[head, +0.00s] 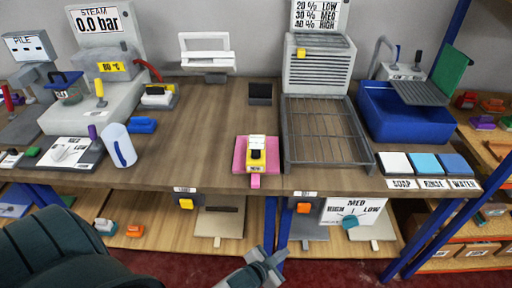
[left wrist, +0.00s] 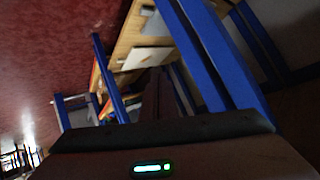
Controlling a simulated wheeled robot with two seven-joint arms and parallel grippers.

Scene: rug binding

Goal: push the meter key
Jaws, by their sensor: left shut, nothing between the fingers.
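A small yellow device (head: 257,161) with a white top and a dark key-like spot (head: 256,154) sits on a pink pad (head: 239,166) at the front middle of the bench. It looks like the meter, but its markings are too small to read. My left gripper (head: 266,265) is shut and empty. It is low in front of the bench, below the bench edge and apart from the device. The left wrist view shows blue legs and a lower shelf, not the device. My right gripper is not in view.
The wooden bench (head: 210,115) has clear room left of the device. A wire rack (head: 325,135) stands right of it, then a blue basin (head: 405,118). A steam unit (head: 100,60) stands back left. Blue legs (head: 425,240) and a lower shelf (head: 160,236) are under the bench.

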